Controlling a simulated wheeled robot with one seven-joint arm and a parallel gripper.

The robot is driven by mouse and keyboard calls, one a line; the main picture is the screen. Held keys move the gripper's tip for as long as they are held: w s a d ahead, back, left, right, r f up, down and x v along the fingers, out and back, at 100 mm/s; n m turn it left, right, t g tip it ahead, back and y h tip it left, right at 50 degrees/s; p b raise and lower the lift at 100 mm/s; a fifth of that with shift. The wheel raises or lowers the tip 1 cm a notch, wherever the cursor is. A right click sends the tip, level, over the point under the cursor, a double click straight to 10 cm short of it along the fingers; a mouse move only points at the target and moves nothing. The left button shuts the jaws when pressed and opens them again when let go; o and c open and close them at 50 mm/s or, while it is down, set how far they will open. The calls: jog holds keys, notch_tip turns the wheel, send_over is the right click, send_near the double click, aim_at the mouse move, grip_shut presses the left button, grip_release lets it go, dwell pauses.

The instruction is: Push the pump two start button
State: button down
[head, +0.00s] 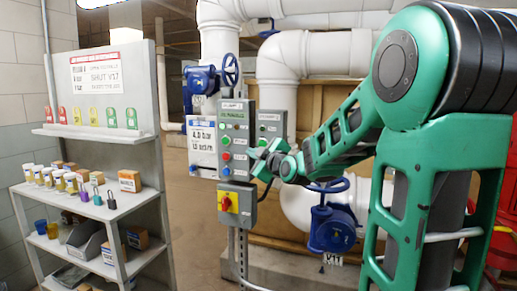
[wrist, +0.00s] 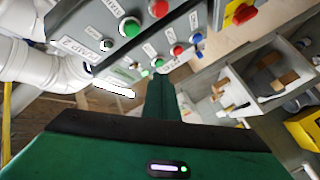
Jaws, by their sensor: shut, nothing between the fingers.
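The pump two panel is a grey box (wrist: 108,38) at upper left in the wrist view, tilted, with "PUMP 2" readable on it. It carries a green button (wrist: 130,27) and a red button (wrist: 158,8). In the head view the right-hand grey panel (head: 271,122) is partly covered by my gripper; a green button (head: 263,142) shows on it. My gripper (head: 259,157) is shut and empty, close in front of the panels. Its green fingers (wrist: 161,92) point up in the wrist view, below the green button. Contact with a panel cannot be told.
A taller panel (head: 235,119) with several buttons stands left of it, with a red-yellow switch (head: 228,203) below. Blue valves (head: 333,228) and white pipes surround the panels. A shelf (head: 88,205) with cups and padlocks stands at left.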

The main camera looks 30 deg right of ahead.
aim_at(262, 144)
jog(key=w+d, duration=0.5)
jog(key=d, duration=0.2)
jog(key=shift+w, duration=0.2)
dwell(0.4)
dwell(2.0)
jog(key=shift+w+d, duration=0.25)
jog(key=shift+d, duration=0.05)
jog(key=shift+w+d+r, duration=0.1)
jog(key=shift+w+d, duration=0.15)
jog(key=shift+d, duration=0.15)
dwell(0.8)
jog(key=shift+s+a, duration=0.1)
jog(key=shift+a, duration=0.05)
jog(key=shift+s+a, duration=0.45)
jog(key=shift+a, duration=0.15)
